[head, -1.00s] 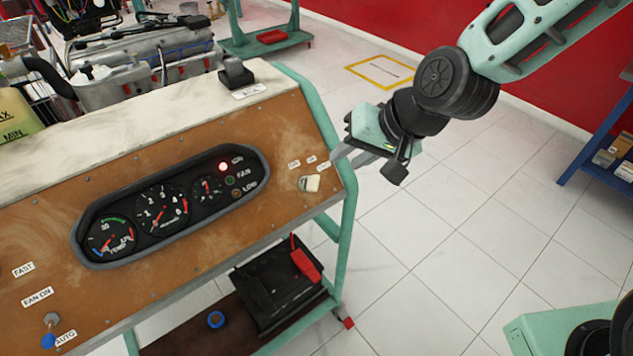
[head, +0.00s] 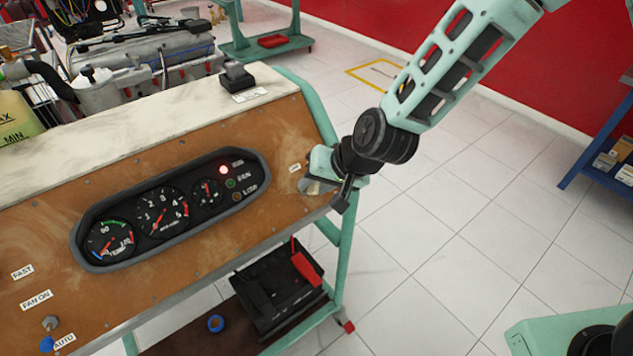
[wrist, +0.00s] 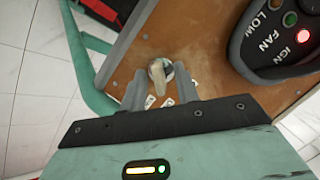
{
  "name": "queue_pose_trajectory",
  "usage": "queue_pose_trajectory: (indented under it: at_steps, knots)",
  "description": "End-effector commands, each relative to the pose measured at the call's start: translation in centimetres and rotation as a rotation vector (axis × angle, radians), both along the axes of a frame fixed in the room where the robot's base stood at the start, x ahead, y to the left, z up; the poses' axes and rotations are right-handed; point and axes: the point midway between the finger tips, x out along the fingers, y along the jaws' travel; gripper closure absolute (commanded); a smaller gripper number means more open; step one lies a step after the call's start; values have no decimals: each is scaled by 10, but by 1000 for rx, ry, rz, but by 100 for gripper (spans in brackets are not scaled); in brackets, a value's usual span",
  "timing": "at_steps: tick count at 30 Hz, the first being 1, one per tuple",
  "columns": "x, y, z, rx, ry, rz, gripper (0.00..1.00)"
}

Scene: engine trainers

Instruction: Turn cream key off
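The cream key (wrist: 157,79) sits in a round switch on the brown panel (head: 110,197). In the wrist view it lies between the two fingers of my gripper (wrist: 161,90), which are spread apart with a gap on each side of it. In the head view my gripper (head: 315,180) is at the panel's right end and the key (head: 312,187) is mostly hidden by it. The red lamp (head: 224,169) on the gauge cluster (head: 262,172) is lit, and it also shows in the wrist view (wrist: 302,35).
A toggle switch (head: 50,323) is at the panel's lower left. A black battery (head: 265,295) with a red clamp stands on the lower shelf. A teal frame post (head: 345,250) edges the panel's right side.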

Motion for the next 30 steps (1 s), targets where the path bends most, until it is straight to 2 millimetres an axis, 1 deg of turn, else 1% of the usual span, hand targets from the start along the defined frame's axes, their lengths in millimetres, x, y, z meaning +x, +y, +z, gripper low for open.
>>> queue_pose_trajectory:
  at_steps: [3, 4, 7, 19, 30]
  knots:
    - [0, 0, 0, 0, 0, 0, 69]
    - [0, 0, 0, 0, 0, 0, 72]
    - [0, 0, 0, 0, 0, 0, 100]
    - [0, 1, 1, -23, -18, 27, 100]
    - [-1, 3, 3, -172, -118, 191, 100]
